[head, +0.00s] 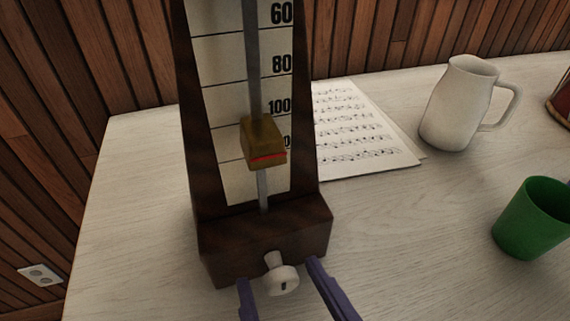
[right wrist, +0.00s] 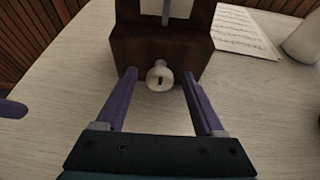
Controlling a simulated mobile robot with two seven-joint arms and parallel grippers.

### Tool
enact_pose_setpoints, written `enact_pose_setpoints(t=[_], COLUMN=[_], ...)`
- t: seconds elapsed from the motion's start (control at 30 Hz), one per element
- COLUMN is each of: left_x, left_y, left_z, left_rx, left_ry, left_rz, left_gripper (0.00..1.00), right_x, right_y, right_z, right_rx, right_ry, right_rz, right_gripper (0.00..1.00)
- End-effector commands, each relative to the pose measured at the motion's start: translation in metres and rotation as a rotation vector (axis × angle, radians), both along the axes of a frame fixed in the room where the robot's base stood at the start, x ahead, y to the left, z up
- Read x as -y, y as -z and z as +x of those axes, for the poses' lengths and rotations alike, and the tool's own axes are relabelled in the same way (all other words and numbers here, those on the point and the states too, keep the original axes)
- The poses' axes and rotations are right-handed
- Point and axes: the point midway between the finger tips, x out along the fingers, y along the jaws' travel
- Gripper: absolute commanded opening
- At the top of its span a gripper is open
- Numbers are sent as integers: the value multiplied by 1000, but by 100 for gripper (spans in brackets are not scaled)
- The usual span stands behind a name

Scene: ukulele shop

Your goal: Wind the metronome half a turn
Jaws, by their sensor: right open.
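The metronome (head: 225,235) is a tall dark wooden case standing on the pale table, with a numbered white scale, a metal rod and a brass weight (head: 264,143). A white winding key (head: 283,280) with a dark slot sticks out of its lower front. My right gripper (head: 279,272) is open, its purple fingers on either side of the key with gaps. The right wrist view also shows the key (right wrist: 160,76) between the fingertips, apart from both. A purple piece at that view's left edge looks like part of my left gripper (right wrist: 12,108); its jaws are not shown.
Sheet music (head: 360,135) lies behind and right of the metronome. A white pitcher (head: 455,105) stands further right, and a green cup (head: 532,220) is at the right edge. The table (head: 420,270) is clear between the metronome and the cup. A wood-panelled wall runs behind.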

Motion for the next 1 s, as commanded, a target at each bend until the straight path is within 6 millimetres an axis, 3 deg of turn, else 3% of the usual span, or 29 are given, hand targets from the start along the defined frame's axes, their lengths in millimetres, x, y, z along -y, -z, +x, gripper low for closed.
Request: enact_pose_setpoints(t=[0.2, 0.8, 1.0], left_x=[-1, -2, -2], left_y=[0, 0, 0], left_z=[0, 0, 0], left_rx=[0, -1, 0], left_ry=[3, 4, 3], left_rz=[5, 9, 5], left_gripper=[100, 100, 100], right_x=[0, 0, 0], right_y=[0, 0, 0], right_z=[0, 0, 0], right_rx=[0, 0, 0], right_ry=[0, 1, 0], right_rz=[0, 0, 1], right_gripper=[68, 0, 0])
